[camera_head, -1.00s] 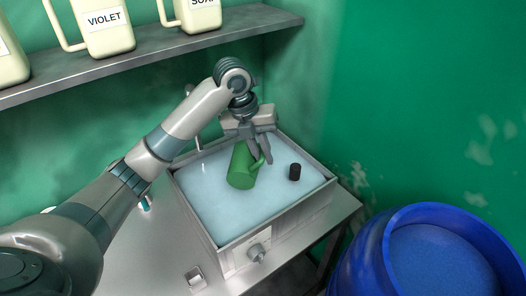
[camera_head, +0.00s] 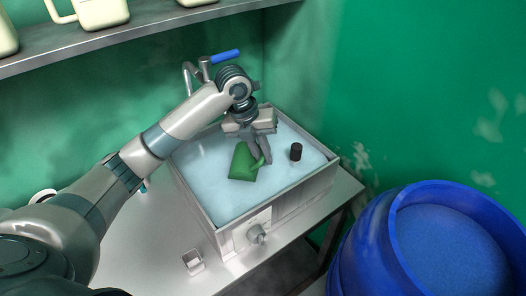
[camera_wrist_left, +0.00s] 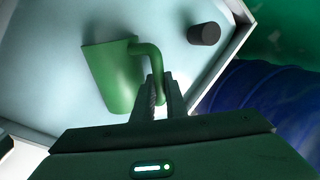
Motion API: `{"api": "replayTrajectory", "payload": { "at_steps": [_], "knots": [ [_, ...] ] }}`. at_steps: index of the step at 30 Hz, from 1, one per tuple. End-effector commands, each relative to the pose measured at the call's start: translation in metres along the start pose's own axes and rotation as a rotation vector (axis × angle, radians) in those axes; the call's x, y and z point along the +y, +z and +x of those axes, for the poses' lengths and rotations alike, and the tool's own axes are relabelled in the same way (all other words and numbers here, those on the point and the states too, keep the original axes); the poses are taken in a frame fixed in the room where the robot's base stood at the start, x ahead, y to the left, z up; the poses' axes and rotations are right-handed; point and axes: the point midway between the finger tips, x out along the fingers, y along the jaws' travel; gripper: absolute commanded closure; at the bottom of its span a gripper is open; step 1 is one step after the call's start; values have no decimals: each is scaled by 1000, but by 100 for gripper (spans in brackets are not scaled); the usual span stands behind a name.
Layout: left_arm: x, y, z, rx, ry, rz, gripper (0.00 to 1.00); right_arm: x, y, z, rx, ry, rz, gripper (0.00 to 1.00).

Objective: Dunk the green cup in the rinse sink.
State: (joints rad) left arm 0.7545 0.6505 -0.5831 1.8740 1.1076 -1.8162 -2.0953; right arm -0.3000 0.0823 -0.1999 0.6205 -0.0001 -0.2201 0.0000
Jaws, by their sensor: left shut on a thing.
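The green cup (camera_head: 242,163) is in the rinse sink (camera_head: 207,214), lying tilted in the pale water, its lower part at or under the surface. My left gripper (camera_head: 262,160) is shut on the cup's handle, pointing down into the sink. In the left wrist view the cup (camera_wrist_left: 112,75) lies left of the fingertips (camera_wrist_left: 160,98), with its curved handle between them. How deep the cup sits is hard to tell. My right gripper is not in view.
A black cylinder (camera_head: 296,152) stands in the sink right of the cup. A tap with a blue lever (camera_head: 225,56) is behind the sink. A blue drum (camera_head: 362,245) stands at the right. A shelf with cream jugs (camera_head: 100,12) runs above. Bare counter (camera_head: 150,235) lies left of the sink.

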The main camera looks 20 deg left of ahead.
Motion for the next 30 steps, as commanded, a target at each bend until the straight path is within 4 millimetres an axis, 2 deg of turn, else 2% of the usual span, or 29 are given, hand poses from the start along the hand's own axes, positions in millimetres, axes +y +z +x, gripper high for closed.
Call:
{"api": "replayTrajectory", "payload": {
  "at_steps": [18, 30],
  "knots": [
    [13, -3, 48, 0, -1, 0, 100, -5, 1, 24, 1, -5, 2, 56],
    [16, -4, 56, 0, 0, 0, 100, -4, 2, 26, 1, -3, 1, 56]
  ]
}}
